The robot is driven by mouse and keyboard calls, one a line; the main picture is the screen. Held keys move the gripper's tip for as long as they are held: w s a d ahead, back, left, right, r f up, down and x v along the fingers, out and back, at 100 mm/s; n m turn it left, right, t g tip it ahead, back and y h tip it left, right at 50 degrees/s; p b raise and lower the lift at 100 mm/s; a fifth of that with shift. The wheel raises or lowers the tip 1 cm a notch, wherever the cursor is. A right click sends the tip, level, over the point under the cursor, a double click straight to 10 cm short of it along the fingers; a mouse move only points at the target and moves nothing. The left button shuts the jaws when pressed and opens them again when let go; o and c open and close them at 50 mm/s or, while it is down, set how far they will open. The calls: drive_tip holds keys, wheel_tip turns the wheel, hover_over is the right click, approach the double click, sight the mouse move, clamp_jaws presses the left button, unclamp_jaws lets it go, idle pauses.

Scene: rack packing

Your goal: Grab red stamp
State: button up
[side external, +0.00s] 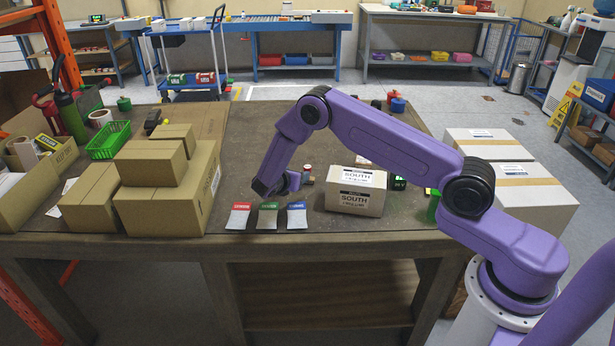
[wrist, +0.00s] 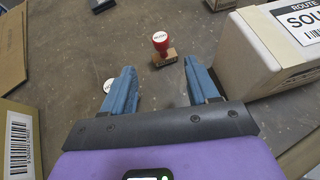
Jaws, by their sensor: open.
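The red stamp (wrist: 161,43) stands upright on the table in the wrist view, with a red knob on top and a brown block base. It is small in the side view (side external: 307,171), just right of my gripper. My gripper (wrist: 157,83) is open and empty, its two blue fingers spread. The stamp lies beyond the fingertips, between their lines, and is not touched. In the side view my gripper (side external: 287,186) points down near the table, partly hidden by my arm.
A white SOUTH box (side external: 356,192) stands close on the right. Stacked cardboard boxes (side external: 166,185) stand on the left. Red, green and blue cards (side external: 268,215) lie at the front. A round white disc (wrist: 109,86) lies beside the left finger. Bare table surrounds the stamp.

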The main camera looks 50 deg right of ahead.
sight(306, 169)
drive_tip(key=x, duration=0.9)
drive_tip(key=shift+d, duration=0.4)
clamp_jaws()
